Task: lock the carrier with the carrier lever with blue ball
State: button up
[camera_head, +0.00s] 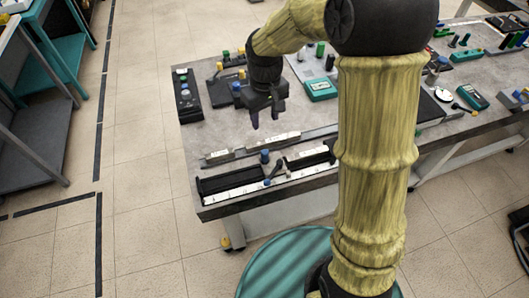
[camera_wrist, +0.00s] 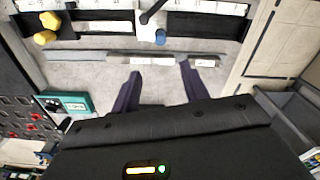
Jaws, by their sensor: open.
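The carrier (camera_head: 274,170) sits on the rail (camera_head: 235,192) along the table's front edge. A dark lever (camera_head: 274,174) lies slanted on it, with a small bluish ball (camera_head: 267,182) at its near end. A blue knob (camera_head: 265,156) stands just behind the lever. In the wrist view the dark lever (camera_wrist: 152,12) is at the top edge, and the blue knob (camera_wrist: 160,37) is below it. My gripper (camera_head: 265,121) is open and empty above the table, behind the carrier and apart from it. In the wrist view its fingers (camera_wrist: 160,70) point toward the blue knob.
A low metal strip (camera_head: 235,152) lies between my gripper and the rail. Control boxes (camera_head: 187,95) stand at the table's left. A teal device (camera_head: 320,88) lies behind. My arm hides the rail's right part in the head view. Yellow knobs (camera_wrist: 45,37) show in the wrist view.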

aim_at(265, 152)
jog(key=shift+s, duration=0.2)
notch_tip(265, 152, down, 17)
jog(key=shift+w+f+p, duration=0.1)
jog(key=shift+f+p, duration=0.1)
jog(key=shift+p, duration=0.45)
grip_shut()
